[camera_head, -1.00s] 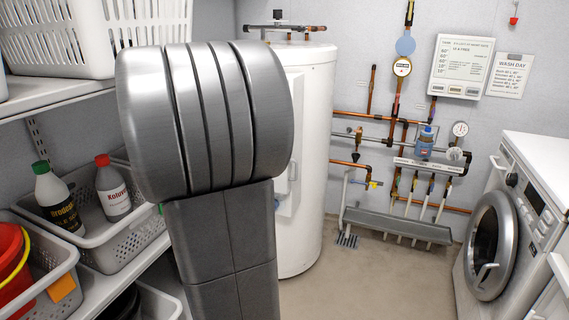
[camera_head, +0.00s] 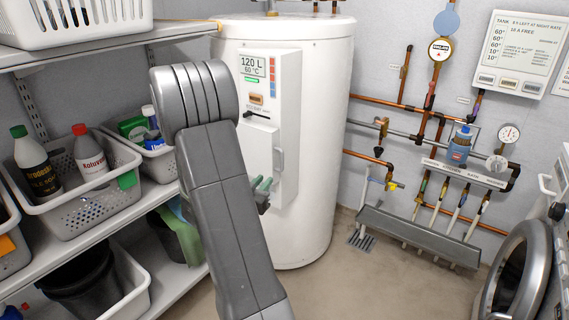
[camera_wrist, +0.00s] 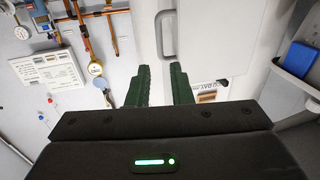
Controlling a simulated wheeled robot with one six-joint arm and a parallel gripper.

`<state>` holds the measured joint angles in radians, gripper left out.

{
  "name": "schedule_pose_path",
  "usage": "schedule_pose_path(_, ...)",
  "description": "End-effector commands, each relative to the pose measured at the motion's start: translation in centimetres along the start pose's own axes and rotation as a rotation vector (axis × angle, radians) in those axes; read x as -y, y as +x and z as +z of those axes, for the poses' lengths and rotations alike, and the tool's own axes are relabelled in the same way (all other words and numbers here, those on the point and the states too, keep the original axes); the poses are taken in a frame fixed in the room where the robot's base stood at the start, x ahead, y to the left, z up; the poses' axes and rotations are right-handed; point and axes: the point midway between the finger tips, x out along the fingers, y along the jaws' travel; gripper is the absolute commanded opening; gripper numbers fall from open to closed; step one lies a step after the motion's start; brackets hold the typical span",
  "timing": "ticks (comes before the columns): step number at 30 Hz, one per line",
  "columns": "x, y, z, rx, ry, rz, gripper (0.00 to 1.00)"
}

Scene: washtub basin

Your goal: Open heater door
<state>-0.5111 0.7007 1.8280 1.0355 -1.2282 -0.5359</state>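The heater (camera_head: 325,130) is a tall white cylinder in the middle of the head view. On its front is a pale panel with a display. Below the display is a white door (camera_head: 262,150), which looks shut, with a bar handle (camera_head: 280,160) on its right side. My gripper (camera_head: 264,184), with dark green fingers, is in front of the lower part of the door. In the wrist view my gripper (camera_wrist: 159,72) is open and empty. The handle (camera_wrist: 166,36) stands just beyond the fingertips, roughly between their lines, with the door (camera_wrist: 208,38) beside it.
Shelves at left hold a basket (camera_head: 85,205) with bottles and a black bucket (camera_head: 78,280). Copper pipes (camera_head: 400,110) and a grey trough (camera_head: 415,235) line the back wall. A washing machine (camera_head: 520,275) stands at the right. The floor between is clear.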

Motion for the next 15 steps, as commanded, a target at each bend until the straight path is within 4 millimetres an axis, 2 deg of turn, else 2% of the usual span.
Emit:
schedule_pose_path(9, -0.2, 6.8, 0.1, 0.000, 0.002, 0.003, 0.19)
schedule_pose_path(15, -0.1, 10.2, 0.1, 0.001, 0.002, 0.001, 0.19)
